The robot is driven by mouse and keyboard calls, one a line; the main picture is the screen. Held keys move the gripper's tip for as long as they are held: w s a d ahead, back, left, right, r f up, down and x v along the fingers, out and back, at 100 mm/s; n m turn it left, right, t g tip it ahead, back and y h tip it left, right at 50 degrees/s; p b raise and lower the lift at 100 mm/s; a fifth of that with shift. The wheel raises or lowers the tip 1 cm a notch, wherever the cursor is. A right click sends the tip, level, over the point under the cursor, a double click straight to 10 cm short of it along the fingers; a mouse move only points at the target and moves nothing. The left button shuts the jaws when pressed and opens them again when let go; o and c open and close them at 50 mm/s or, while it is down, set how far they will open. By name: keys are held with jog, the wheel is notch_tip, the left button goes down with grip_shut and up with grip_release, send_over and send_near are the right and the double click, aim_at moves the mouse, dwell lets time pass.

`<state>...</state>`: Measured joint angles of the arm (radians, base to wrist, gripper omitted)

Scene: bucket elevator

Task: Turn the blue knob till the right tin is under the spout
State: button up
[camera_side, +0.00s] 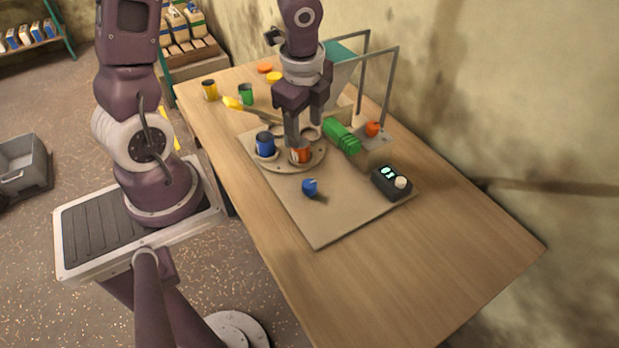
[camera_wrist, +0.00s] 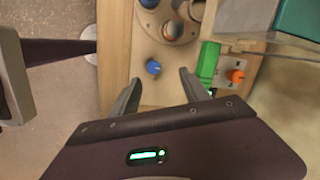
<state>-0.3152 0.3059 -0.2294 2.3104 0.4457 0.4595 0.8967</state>
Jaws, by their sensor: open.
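The blue knob (camera_side: 310,187) stands on the tan base board, in front of the round turntable (camera_side: 270,166). In the wrist view the blue knob (camera_wrist: 153,67) shows between and just beyond the fingertips, apart from them. The turntable carries a blue tin (camera_side: 265,143) on its left and an orange tin (camera_side: 300,153) at its front. My gripper (camera_side: 305,130) is open, with nothing between its fingers, above the turntable's right part in the side view; it also shows in the wrist view (camera_wrist: 159,77). I cannot make out the spout; my gripper and wrist cover that area.
A green ribbed part (camera_side: 342,135) and an orange knob (camera_side: 373,128) stand right of the turntable. A dark box (camera_side: 390,183) with a lit display and white knob is at right. A grey frame and teal hopper (camera_side: 340,60) rise behind. Yellow (camera_side: 210,90) and green (camera_side: 246,94) tins stand back left.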

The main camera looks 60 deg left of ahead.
aim_at(309, 183)
jog(key=f+m, duration=0.1)
jog(key=f, duration=0.1)
jog(key=f+m+h, duration=0.1)
jog(key=f+m, duration=0.1)
jog(key=f, duration=0.1)
jog(key=f+m+g, duration=0.1)
jog(key=f, duration=0.2)
jog(key=shift+w+d+f+h, duration=0.1)
jog(key=shift+w+d+h, duration=0.2)
jog(key=shift+d, duration=0.1)
notch_tip(309, 183, down, 7)
jog(key=shift+f, duration=0.1)
grip_shut()
